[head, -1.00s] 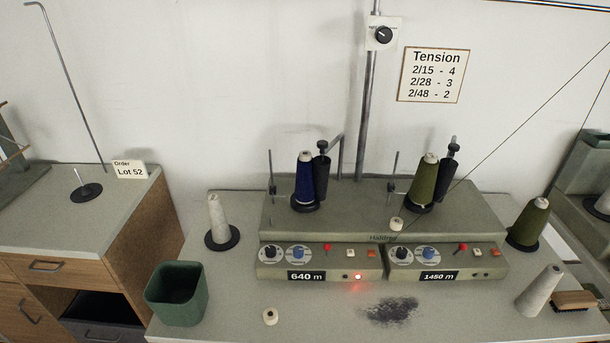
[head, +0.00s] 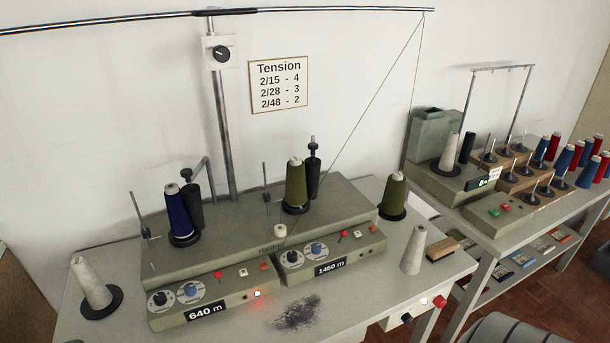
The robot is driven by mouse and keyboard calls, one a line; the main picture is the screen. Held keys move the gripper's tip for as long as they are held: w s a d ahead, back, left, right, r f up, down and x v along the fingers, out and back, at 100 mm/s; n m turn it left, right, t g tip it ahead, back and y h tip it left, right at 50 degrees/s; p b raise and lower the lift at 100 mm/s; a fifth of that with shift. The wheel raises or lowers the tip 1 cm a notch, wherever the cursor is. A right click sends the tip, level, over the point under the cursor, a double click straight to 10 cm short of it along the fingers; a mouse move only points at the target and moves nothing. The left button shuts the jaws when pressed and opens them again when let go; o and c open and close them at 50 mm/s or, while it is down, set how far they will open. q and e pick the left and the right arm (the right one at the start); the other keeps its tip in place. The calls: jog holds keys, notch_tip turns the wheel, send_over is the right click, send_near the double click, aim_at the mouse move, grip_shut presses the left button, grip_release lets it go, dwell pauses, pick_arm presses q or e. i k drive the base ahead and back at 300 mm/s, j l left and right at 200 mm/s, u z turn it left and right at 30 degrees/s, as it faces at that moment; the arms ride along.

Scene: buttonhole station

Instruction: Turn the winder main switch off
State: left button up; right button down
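The two-head winder (head: 250,225) stands on the grey table, with a blue cone (head: 181,215) on its left head and an olive cone (head: 295,185) on its right head. A red lamp (head: 257,293) glows on the left head's front. A small pale box (head: 394,322) at the table's front right edge carries a black knob (head: 407,318), a pale lit spot and a red knob (head: 440,301). A black rotary knob (head: 221,54) sits on a white plate on the post; its lettering is too small to read. Neither gripper is in view.
Loose cones stand at the table's left (head: 92,285) and right (head: 414,250), beside a brush (head: 443,249). Dark lint (head: 297,313) lies in front of the winder. A second bench (head: 490,228) with a machine and coloured cones is at right. A grey rounded thing (head: 500,330) shows at the bottom right.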

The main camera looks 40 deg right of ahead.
aim_at(440, 301)
jog(key=k+l+z, duration=0.1)
jog(key=z, duration=1.95)
jog(key=k+l, duration=0.05)
jog(key=l, duration=0.05)
